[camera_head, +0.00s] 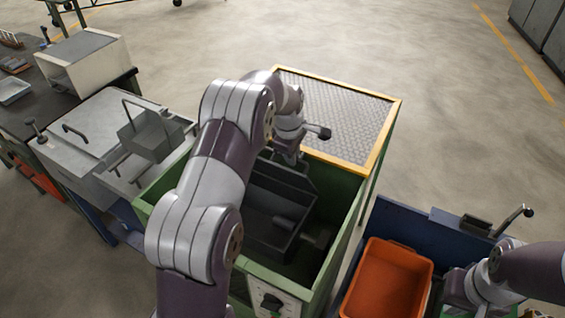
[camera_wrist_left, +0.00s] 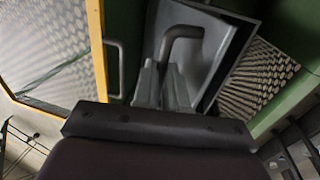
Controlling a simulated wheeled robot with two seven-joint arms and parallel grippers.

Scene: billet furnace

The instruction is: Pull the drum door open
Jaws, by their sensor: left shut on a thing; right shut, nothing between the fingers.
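The green machine (camera_head: 160,192) stands open at the centre, with a dark grey drum part (camera_head: 275,212) inside it. My left gripper (camera_head: 287,156) reaches down into the machine's far end, largely covered by my own arm. In the left wrist view my left gripper (camera_wrist_left: 170,88) is shut on a bent dark handle (camera_wrist_left: 184,36), in front of a grey panel with a dark edge, which looks like the drum door (camera_wrist_left: 214,62). How far the door stands open, I cannot tell. My right gripper (camera_head: 459,290) is shut and empty at the lower right, beside the orange bin.
A yellow-framed mesh panel (camera_head: 345,115) tops the machine's far end. The orange bin (camera_head: 388,282) stands in a blue station (camera_head: 405,222) with an upright lever (camera_head: 512,220). A grey unit with a basket (camera_head: 150,135) adjoins on the left. The floor behind is clear.

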